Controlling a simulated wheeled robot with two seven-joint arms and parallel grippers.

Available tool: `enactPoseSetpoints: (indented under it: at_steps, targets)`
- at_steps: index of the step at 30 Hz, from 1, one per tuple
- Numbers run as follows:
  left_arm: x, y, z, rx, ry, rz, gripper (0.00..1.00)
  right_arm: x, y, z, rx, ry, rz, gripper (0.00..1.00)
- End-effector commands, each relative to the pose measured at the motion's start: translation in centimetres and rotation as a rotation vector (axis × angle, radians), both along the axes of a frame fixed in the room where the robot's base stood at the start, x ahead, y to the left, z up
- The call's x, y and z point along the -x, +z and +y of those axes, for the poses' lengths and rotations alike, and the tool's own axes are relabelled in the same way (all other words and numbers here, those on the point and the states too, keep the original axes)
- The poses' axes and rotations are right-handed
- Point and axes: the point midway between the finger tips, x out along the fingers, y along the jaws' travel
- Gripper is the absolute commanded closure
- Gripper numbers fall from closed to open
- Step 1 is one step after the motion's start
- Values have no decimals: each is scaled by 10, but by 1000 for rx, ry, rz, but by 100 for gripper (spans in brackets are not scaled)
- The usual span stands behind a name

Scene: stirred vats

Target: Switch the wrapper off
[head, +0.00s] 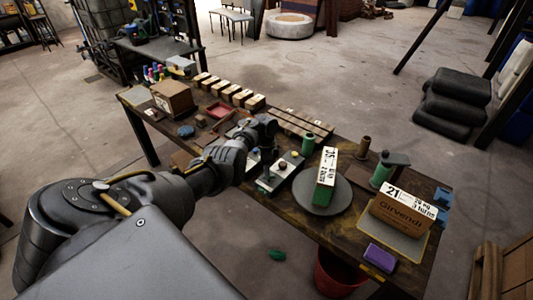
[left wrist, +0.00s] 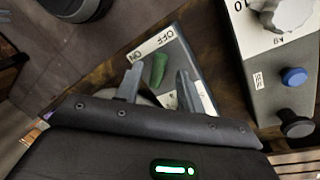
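A switch plate (left wrist: 199,72) marked OFF and ON carries a green lever (left wrist: 158,70) in the left wrist view. My left gripper (left wrist: 159,86) is open, with one finger on either side of the lever. I cannot tell whether either finger touches it, nor which mark the lever is set to. In the head view my left arm reaches over the control boxes (head: 281,170) in the middle of the bench. Beside them is a round grey turntable (head: 318,207) with a green-sided, white-topped carton (head: 326,177) on it. My right gripper is not in view.
A second panel in the left wrist view has a white knob (left wrist: 289,14), a blue button (left wrist: 294,77) and a black knob (left wrist: 296,124). A brown carton (head: 402,214), a purple block (head: 380,257) and a green post (head: 382,173) stand on the bench's right part.

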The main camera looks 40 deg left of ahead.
Motion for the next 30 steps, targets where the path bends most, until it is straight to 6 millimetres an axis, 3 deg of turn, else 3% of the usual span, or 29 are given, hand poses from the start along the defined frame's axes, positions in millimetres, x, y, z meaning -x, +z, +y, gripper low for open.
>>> enactPoseSetpoints:
  at_steps: [3,12,30]
  targets:
    - [-5,29,4,0,2,-4,62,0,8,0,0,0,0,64]
    - [-11,72,9,1,-2,-2,62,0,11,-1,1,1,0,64]
    - [-12,80,11,0,-1,0,62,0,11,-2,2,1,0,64]
